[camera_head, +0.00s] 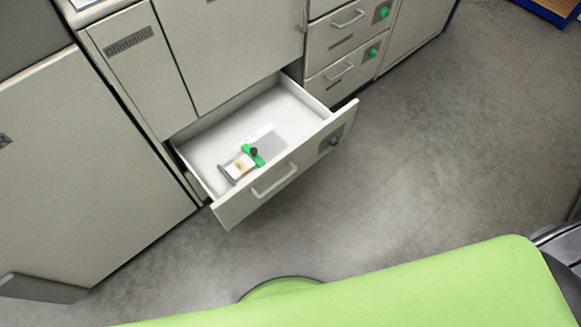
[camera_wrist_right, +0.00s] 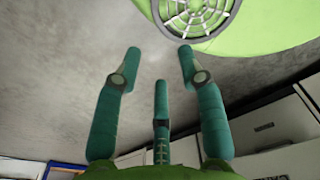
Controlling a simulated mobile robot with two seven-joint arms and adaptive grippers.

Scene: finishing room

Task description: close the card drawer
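The card drawer (camera_head: 212,156) is pulled well out of the cabinet in the head view. A small item with a green clip and black knob (camera_head: 253,152) lies inside near the front. My right gripper (camera_wrist_right: 161,65) shows in the right wrist view with its three green fingers spread apart and nothing between them. It is away from any handle. My left gripper is not in view.
Beige cabinets stand around the drawer, one with a "Glimmol"-like label (camera_head: 129,40). Shut drawers with green knobs (camera_head: 373,53) are at the upper right. The grey concrete floor (camera_head: 440,150) is clear right of the drawer. My green base fills the bottom.

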